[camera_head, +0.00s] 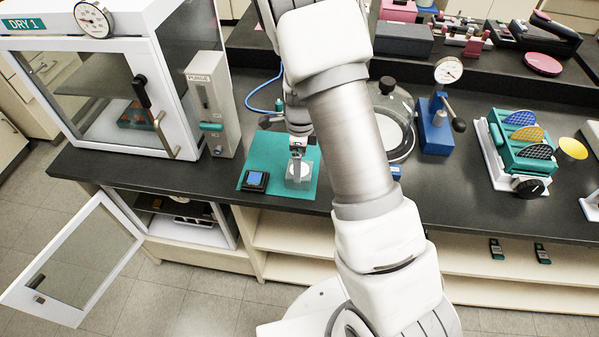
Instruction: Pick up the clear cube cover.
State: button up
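The clear cube cover (299,178) stands on the teal mat (268,150) on the black bench. Something pale shows inside or under it. My gripper (297,158) points down directly above the cube cover, its tip at or very near the cover's top. I cannot tell whether it touches the cover. The fingers are too small and dark here to show whether they are open or shut.
A small black device with a blue face (255,180) lies left of the cover. A glass dry cabinet (100,100) and purge meter (208,105) stand left. A round glass vessel (393,120), blue dial gauge (436,120) and teal wafer rack (523,145) stand right. A lower cabinet door (75,260) hangs open.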

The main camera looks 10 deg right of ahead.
jog(key=shift+a+f, duration=0.1)
jog(key=shift+f, duration=1.85)
jog(key=c, duration=1.1)
jog(key=shift+r, duration=0.15)
jog(key=shift+r, duration=0.55)
notch_tip(320, 180, up, 3)
jog(key=shift+w+f, duration=0.1)
jog(key=shift+f, duration=0.05)
jog(key=s+d+r+b, duration=0.1)
jog(key=s+d+r, duration=0.5)
jog(key=d, duration=0.4)
jog(key=shift+r+b, duration=0.3)
jog(key=shift+r, duration=0.2)
